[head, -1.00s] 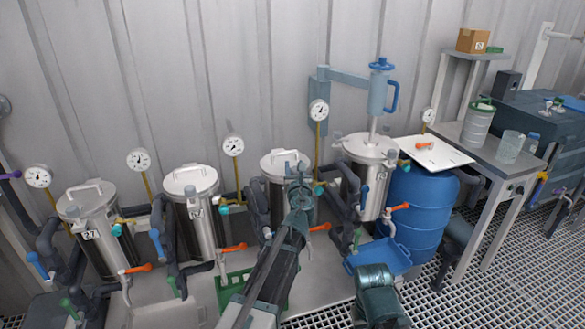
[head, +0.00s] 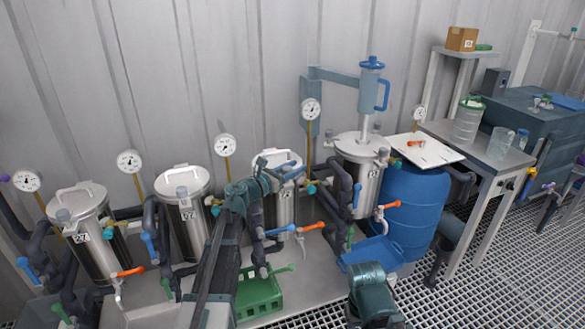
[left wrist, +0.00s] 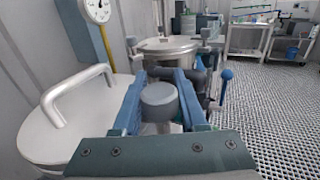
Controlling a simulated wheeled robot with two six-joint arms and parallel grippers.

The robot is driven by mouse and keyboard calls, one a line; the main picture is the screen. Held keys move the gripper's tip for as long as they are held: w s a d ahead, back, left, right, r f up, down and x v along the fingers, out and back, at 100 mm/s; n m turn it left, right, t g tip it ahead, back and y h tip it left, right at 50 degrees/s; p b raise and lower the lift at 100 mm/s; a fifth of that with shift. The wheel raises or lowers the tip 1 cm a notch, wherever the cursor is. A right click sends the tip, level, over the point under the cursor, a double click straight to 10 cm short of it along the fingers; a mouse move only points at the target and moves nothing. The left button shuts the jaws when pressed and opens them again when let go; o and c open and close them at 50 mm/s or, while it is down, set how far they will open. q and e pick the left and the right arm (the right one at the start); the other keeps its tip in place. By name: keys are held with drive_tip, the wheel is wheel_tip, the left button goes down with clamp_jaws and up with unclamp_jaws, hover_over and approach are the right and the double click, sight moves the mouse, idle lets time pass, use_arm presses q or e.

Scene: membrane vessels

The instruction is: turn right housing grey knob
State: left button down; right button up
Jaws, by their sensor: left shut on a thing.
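The right housing of the three similar steel vessels (head: 285,212) stands third from the left, with a bar handle on its lid. The left wrist view shows its pale lid (left wrist: 95,125) and bar handle (left wrist: 62,92) to the left. My left gripper reaches the right part of this lid in the head view (head: 285,174). In the left wrist view its two blue fingers (left wrist: 160,80) are shut on the round grey knob (left wrist: 159,97), one on each side. The knob is hidden behind my gripper in the head view.
Two similar vessels (head: 188,225) (head: 92,245) stand left. A vessel with a stirrer (head: 368,185) and a blue barrel (head: 415,210) stand right. A gauge (head: 311,108) and dark pipes (head: 339,185) are close to my gripper. A green crate (head: 258,306) lies below.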

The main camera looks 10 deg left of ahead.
use_arm(q)
drive_tip(key=shift+s+d+m+g+h, duration=0.1)
drive_tip(key=shift+d+m+g+h, duration=0.1)
drive_tip(key=shift+m+g+h, duration=1.15)
drive_tip(key=shift+s+h, duration=0.1)
drive_tip(key=shift+h, duration=0.25)
drive_tip(key=shift+c, duration=2.2)
unclamp_jaws()
drive_tip(key=shift+d, duration=0.1)
drive_tip(key=v, duration=1.3)
drive_tip(key=shift+s+a, duration=0.25)
drive_tip(key=shift+s, duration=0.05)
